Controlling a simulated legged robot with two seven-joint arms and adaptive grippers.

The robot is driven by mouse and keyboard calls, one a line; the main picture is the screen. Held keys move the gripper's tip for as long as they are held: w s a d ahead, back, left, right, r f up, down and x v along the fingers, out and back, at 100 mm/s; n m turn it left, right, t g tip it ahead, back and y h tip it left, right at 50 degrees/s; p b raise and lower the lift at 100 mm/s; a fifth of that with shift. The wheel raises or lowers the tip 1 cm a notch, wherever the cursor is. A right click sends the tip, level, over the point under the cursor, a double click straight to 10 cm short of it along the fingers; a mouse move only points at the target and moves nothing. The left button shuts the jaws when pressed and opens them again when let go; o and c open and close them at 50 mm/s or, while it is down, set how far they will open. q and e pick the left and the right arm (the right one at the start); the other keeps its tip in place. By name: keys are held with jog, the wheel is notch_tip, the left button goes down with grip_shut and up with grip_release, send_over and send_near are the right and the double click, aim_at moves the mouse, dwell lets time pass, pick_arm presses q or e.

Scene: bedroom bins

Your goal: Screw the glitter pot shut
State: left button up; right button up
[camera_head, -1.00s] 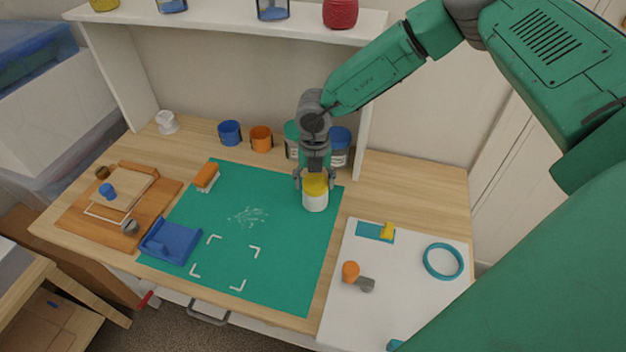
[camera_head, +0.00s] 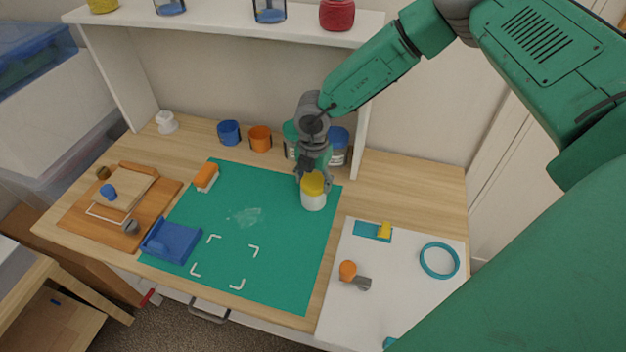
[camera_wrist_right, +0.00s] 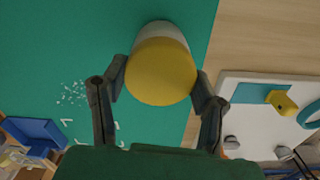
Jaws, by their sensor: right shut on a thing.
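The glitter pot (camera_head: 314,201) is a white jar with a yellow lid (camera_head: 313,183) on top. It stands upright on the green mat (camera_head: 285,265), near the mat's right edge. My right gripper (camera_head: 312,181) comes down from above and is shut on the yellow lid. In the right wrist view the lid (camera_wrist_right: 160,72) sits between the two dark fingers, with the white body (camera_wrist_right: 163,30) behind it. Whether a gap remains between lid and jar cannot be told. My left gripper is not in view.
White glitter specks (camera_head: 246,217) and a blue dustpan (camera_head: 171,240) are on the mat, with an orange brush (camera_head: 205,177) at its back left edge. Several coloured pots, including an orange one (camera_head: 261,138), stand behind. A white board (camera_head: 400,290) with small parts lies right.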

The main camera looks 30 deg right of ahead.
jog(key=m, duration=0.2)
jog(key=shift+m+p, duration=0.3)
jog(key=shift+m, duration=0.6)
jog(key=shift+m+p, duration=0.4)
jog(key=shift+m, duration=1.9)
jog(key=shift+m+p, duration=0.5)
jog(key=shift+m, duration=0.6)
jog(key=shift+d+m, duration=0.1)
jog(key=shift+m, duration=1.1)
